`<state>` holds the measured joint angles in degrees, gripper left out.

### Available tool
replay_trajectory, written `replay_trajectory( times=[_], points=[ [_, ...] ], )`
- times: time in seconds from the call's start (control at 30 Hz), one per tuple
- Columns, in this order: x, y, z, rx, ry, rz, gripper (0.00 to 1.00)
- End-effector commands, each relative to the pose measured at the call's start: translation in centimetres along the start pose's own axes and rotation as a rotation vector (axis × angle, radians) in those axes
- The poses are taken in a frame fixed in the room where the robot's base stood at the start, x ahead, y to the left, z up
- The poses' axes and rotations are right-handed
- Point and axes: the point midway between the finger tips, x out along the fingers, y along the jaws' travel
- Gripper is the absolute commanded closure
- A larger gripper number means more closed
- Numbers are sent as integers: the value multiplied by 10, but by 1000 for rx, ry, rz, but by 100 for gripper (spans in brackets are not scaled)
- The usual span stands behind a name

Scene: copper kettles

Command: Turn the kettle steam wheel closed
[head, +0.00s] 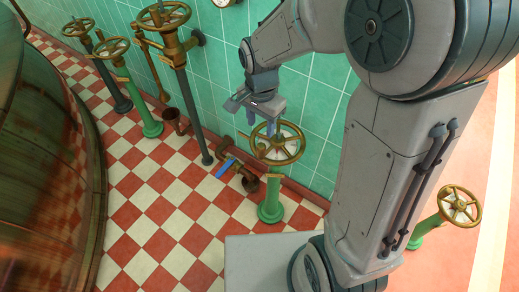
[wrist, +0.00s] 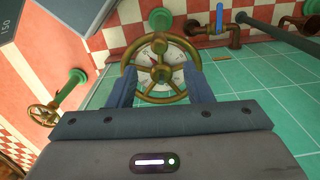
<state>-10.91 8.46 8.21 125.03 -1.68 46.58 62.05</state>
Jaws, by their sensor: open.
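A brass spoked steam wheel (head: 277,143) lies on top of a green post, near the green tiled wall. In the wrist view the wheel (wrist: 160,68) shows face-on, with a pale dial with red marks behind its spokes. My gripper (head: 264,121) is above the wheel's far, wall-side part, pointing down. In the wrist view my gripper (wrist: 161,88) is open, its two blue-grey fingers on either side of the wheel's rim. Nothing is held. I cannot tell whether the fingers touch the rim.
Other brass wheels stand on posts at the upper left (head: 164,15) and the right (head: 459,205). A pipe with a blue lever (head: 225,168) sits low beside the post. A large copper kettle (head: 45,150) fills the left side. The checkered floor (head: 160,215) between is clear.

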Motion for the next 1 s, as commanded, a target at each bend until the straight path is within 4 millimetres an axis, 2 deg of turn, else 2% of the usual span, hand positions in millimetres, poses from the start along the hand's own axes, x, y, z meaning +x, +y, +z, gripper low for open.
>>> replay_trajectory(
  times=[0.3,0.5,0.7,1.0],
  points=[
    [70,1,1,-3,-4,5,54],
    [104,1,1,-3,-3,3,54],
    [121,1,1,-3,-1,1,54],
    [123,1,1,-3,-1,0,54]
  ],
)
